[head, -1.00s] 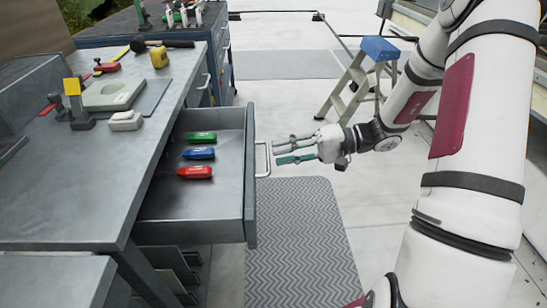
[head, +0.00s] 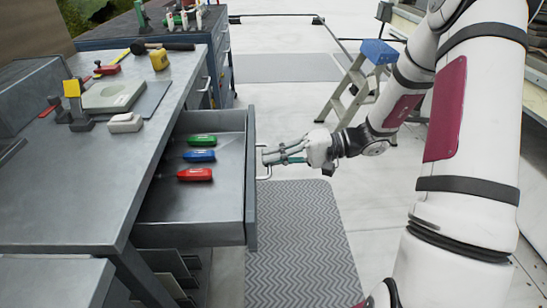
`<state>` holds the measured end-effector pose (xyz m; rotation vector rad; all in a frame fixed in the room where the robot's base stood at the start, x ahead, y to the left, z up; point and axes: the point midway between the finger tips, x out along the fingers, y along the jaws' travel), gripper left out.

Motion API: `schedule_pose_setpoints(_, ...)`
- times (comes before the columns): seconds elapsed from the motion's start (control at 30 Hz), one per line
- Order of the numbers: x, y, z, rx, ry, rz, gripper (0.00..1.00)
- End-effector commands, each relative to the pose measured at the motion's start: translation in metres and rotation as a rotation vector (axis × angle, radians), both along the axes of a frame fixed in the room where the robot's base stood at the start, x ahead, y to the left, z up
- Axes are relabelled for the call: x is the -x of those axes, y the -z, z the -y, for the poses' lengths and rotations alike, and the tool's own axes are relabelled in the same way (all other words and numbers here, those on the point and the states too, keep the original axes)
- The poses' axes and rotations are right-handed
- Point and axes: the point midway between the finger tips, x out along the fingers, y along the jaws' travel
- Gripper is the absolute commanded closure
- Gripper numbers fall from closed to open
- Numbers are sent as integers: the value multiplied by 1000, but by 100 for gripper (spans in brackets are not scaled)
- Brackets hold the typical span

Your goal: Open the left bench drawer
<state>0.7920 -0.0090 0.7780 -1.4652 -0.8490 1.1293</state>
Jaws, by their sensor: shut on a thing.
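The bench drawer (head: 216,218) stands pulled out from the grey workbench (head: 75,218). Its inside shows a green (head: 202,140), a blue (head: 200,155) and a red (head: 195,175) handled tool lying in a row. The drawer's pale bar handle (head: 262,172) is on its front face, on the right side in the picture. My gripper (head: 268,157) is at the handle, its fingers closed on the bar and pointing left toward the drawer front. The fingers partly hide the handle's upper part.
A step ladder with a blue top (head: 378,52) stands behind my arm. A patterned grey mat (head: 300,245) lies on the floor in front of the drawer. A second cabinet (head: 222,62) stands farther back.

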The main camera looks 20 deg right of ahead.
Motion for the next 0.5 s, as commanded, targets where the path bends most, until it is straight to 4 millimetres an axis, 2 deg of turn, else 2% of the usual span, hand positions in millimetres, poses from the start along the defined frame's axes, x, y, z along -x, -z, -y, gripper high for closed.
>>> schedule_pose_setpoints(0.3,18,1,58,3,5,1,100)
schedule_pose_setpoints(0.5,22,0,70,2,1,0,100)
